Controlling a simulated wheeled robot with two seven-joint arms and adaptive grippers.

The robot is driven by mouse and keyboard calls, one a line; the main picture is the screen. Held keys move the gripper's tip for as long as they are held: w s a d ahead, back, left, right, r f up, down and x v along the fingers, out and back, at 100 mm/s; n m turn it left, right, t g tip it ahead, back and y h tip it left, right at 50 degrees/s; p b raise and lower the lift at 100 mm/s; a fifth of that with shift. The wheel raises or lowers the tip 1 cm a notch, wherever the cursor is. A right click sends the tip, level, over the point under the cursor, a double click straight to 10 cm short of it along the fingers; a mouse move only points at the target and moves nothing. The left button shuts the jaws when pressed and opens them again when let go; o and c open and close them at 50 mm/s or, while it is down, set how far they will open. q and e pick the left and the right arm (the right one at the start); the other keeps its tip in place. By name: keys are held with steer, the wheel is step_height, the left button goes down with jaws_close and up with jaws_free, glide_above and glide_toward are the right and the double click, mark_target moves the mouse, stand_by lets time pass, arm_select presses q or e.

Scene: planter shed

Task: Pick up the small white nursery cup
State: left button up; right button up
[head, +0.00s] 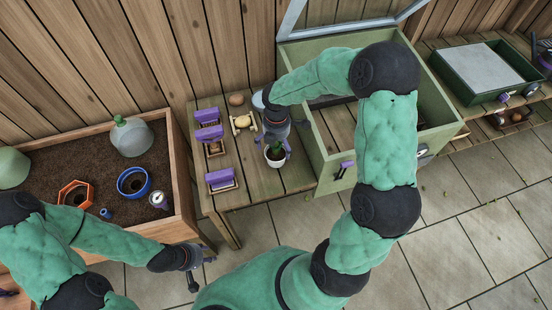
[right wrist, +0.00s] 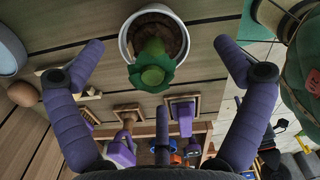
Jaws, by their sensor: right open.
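The small white nursery cup (head: 275,162) stands on the wooden bench, holding dark soil and a green plant. In the right wrist view the cup (right wrist: 126,47) lies between and beyond the fingers, its plant partly covering the rim. My right gripper (head: 277,147) is open above and around the plant, with a purple finger to each side. In the right wrist view my right gripper (right wrist: 163,52) shows no finger touching the cup. My left gripper (head: 202,271) has its fingers spread and empty, low in front of the planter box, away from the cup.
The bench (head: 255,190) also bears purple-handled tools (head: 220,179), a yellowish spool-like object (head: 243,122) and a brown ball (head: 236,99). A green wooden box (head: 434,104) stands close right of the cup. A soil planter (head: 110,165) with pots is at left.

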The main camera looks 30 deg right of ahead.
mark_target(276, 150)
steer(key=f, duration=0.1)
steer(key=f+b, duration=0.2)
steer(key=shift+w+d+f, duration=0.15)
steer(key=shift+w+f, duration=0.2)
steer(key=shift+f, duration=0.55)
steer(key=c, duration=1.5)
